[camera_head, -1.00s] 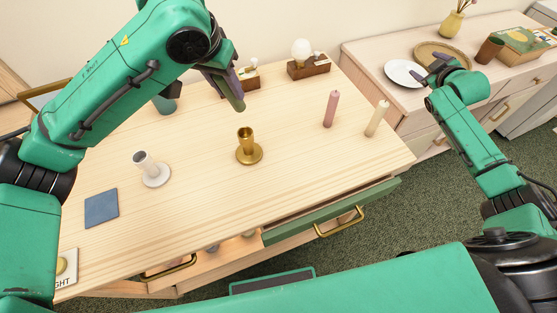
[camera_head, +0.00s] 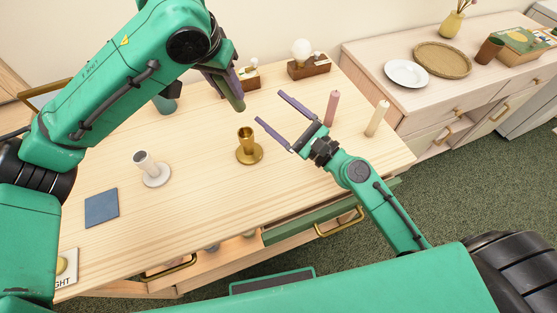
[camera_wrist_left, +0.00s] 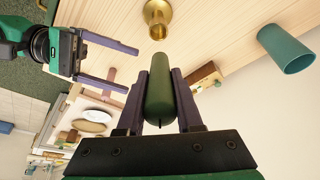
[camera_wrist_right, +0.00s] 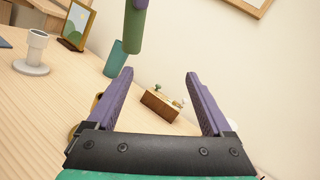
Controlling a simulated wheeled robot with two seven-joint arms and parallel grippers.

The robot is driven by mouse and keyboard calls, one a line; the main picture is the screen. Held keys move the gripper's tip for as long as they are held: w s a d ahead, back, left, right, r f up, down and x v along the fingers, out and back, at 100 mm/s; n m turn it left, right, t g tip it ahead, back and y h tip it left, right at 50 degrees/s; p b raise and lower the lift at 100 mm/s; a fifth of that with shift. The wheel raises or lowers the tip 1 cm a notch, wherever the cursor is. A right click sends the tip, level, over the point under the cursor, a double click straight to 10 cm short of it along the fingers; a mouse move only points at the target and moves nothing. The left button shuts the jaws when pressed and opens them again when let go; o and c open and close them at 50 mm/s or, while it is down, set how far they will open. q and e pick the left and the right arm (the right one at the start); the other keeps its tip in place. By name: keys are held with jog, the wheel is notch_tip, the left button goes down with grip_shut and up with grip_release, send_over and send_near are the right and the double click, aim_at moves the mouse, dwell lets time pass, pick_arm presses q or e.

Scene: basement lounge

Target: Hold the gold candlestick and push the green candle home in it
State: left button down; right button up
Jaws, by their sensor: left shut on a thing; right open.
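The gold candlestick (camera_head: 248,150) stands upright on the wooden table; its cup also shows in the left wrist view (camera_wrist_left: 157,20). My left gripper (camera_head: 232,88) is shut on the green candle (camera_wrist_left: 160,92), which it holds above the table behind the candlestick, apart from it. The green candle also shows in the right wrist view (camera_wrist_right: 132,32). My right gripper (camera_head: 270,113) is open and empty, its fingers spread just right of and behind the candlestick. In the right wrist view the candlestick is mostly hidden behind my left finger.
A white candlestick (camera_head: 150,169) and a blue square (camera_head: 101,208) are on the left. A pink candle (camera_head: 332,107) and a cream candle (camera_head: 377,118) stand close to my right gripper. Wooden caddies (camera_head: 309,66) and a teal cup (camera_wrist_left: 287,48) are at the back.

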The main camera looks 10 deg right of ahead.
aim_at(251, 140)
jog(key=s+f+m, duration=0.1)
jog(key=s+f, duration=0.1)
jog(key=f, duration=0.1)
jog(key=s+f+m+h, duration=0.1)
jog(key=s+f+m, duration=0.1)
jog(key=f, duration=0.1)
jog(key=s+f+m+g+h, duration=0.1)
jog(key=s+f+m, duration=0.1)
jog(key=s+f, duration=0.1)
jog(key=shift+a+f, duration=0.1)
jog(key=shift+a, duration=0.3)
jog(key=shift+s+a+f+m, duration=0.1)
jog(key=shift+a+f+m, duration=0.1)
jog(key=shift+m, duration=0.2)
jog(key=x, duration=1.2)
jog(key=shift+d+f, duration=0.1)
jog(key=shift+f, duration=0.15)
grip_shut()
